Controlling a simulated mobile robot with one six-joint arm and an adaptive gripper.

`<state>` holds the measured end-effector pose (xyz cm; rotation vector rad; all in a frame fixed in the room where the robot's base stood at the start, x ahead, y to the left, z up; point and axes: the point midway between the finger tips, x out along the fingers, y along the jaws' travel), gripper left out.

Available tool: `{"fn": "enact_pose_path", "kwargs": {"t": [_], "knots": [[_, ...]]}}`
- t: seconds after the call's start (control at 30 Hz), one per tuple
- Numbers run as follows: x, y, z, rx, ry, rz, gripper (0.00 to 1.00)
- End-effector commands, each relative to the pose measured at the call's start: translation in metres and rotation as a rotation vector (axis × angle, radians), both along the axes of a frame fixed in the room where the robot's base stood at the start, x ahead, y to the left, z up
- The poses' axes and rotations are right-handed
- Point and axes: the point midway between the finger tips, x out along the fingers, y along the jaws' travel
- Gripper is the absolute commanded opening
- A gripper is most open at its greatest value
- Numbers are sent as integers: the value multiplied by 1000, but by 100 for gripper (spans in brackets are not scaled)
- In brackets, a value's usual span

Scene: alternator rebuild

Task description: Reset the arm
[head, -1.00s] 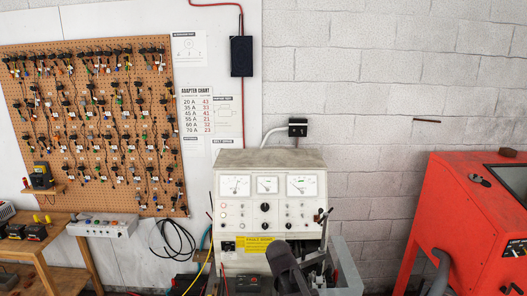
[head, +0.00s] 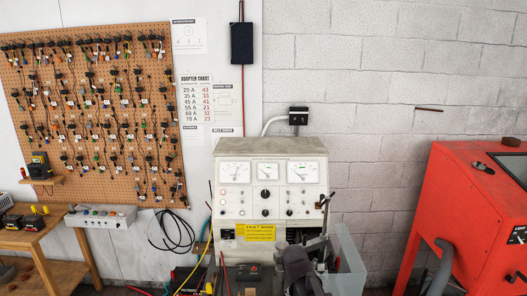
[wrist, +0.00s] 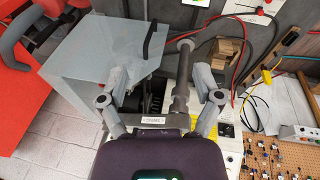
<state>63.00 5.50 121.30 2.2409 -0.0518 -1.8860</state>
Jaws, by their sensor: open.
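My gripper (wrist: 160,88) is open in the wrist view, its two grey fingers spread apart with nothing held between them. A dark lever or rod (wrist: 181,90) of the test bench appears between the fingers, beyond them; I cannot tell whether it touches them. In the head view, my dark arm end (head: 298,268) is low in front of the test bench (head: 268,198), and its fingertips cannot be made out. The bench has three dials and a yellow label.
A clear guard (wrist: 95,65) stands close to my gripper's left in the wrist view. Wooden blocks (wrist: 226,50) and loose cables lie to the right. In the head view, a red cabinet (head: 455,215) stands at right and a pegboard of connectors (head: 20,75) hangs at left.

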Motion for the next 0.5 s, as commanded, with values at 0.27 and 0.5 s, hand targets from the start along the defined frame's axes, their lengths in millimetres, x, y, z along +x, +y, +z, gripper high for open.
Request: {"fn": "enact_pose_path", "kwargs": {"t": [0.27, 0.5], "knots": [[-28, -20, -63, 47, 52, -41, 83], [-50, -35, -107, 88, 94, -73, 83]]}}
